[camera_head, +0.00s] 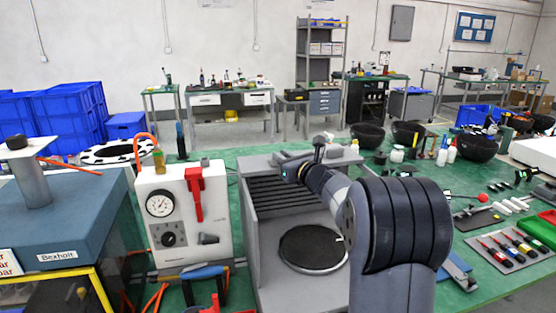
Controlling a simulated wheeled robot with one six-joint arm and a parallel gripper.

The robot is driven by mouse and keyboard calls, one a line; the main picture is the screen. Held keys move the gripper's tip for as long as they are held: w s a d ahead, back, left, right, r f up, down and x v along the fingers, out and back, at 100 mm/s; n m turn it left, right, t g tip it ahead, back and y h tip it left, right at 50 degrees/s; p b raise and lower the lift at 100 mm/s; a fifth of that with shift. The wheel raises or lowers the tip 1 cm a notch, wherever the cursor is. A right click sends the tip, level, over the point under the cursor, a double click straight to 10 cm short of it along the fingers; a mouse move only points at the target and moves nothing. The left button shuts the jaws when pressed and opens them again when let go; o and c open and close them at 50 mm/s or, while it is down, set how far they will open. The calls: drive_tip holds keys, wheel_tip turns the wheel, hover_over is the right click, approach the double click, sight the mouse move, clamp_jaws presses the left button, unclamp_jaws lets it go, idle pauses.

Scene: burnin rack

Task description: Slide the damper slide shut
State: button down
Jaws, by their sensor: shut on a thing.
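The grey burn-in rack (262,235) stands on the green bench in the middle of the head view. It has dark horizontal slats at its back and a round dark disc (313,249) on its floor. A grey ledge with small fittings runs along its top rear; the damper slide seems to be there, but I cannot make out its edges or how far it is open. My gripper (318,153) is at this top rear ledge, shut on a small part there, probably the slide's handle. My forearm hides the rack's right side and part of the ledge.
A white gauge box (186,226) with a red lever stands close on the left, beside a blue-grey machine (65,205). Black bowls (367,135), white bottles and a tray of coloured tools (510,248) occupy the bench at right.

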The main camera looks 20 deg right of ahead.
drive_tip(key=shift+d, duration=0.15)
drive_tip(key=c, duration=1.5)
unclamp_jaws()
drive_tip(key=shift+d, duration=0.1)
drive_tip(key=shift+o, duration=0.2)
drive_tip(key=b+v, duration=0.2)
drive_tip(key=v, duration=0.8)
drive_tip(key=shift+s+b, duration=0.4)
drive_tip(key=shift+d, duration=0.1)
